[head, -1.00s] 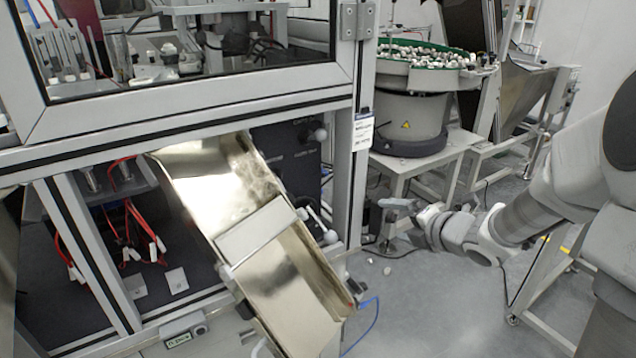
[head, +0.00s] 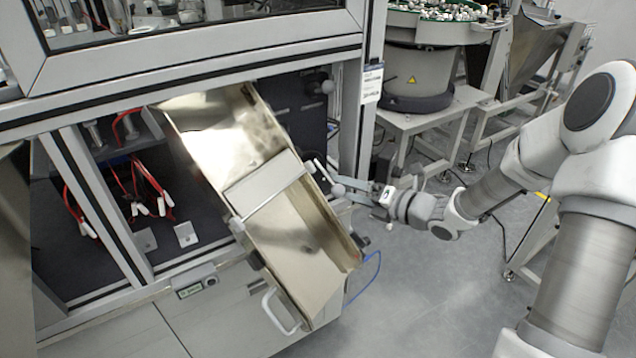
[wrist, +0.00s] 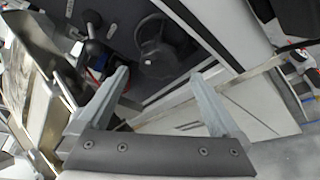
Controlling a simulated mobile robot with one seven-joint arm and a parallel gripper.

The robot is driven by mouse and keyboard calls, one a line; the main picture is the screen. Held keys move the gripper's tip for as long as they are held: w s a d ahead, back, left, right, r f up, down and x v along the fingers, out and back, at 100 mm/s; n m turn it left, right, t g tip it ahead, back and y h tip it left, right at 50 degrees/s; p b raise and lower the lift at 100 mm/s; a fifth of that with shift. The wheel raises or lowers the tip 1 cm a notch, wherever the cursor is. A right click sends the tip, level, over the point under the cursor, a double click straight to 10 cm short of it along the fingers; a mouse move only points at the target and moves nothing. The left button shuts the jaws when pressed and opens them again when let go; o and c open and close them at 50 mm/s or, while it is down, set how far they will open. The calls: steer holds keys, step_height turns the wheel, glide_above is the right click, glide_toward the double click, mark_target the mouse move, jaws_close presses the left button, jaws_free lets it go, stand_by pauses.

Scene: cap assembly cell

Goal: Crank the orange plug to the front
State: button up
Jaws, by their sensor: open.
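A dark round knob on a rod (wrist: 92,18) stands beyond the left finger. A small red and blue part (wrist: 99,67) shows at that finger's tip, partly hidden. I cannot make out an orange plug clearly in either view.
The sloping metal chute (head: 215,150) juts out of the machine frame (head: 374,60). A second ball knob (head: 327,87) is higher on the dark panel. A bowl feeder (head: 415,70) stands behind on a table. Grey floor (head: 430,290) is open at front right.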

mark_target(327, 183)
steer(key=b+x, duration=0.1)
steer(key=x, duration=0.8)
steer(key=c, duration=1.2)
steer(key=shift+o, duration=0.2)
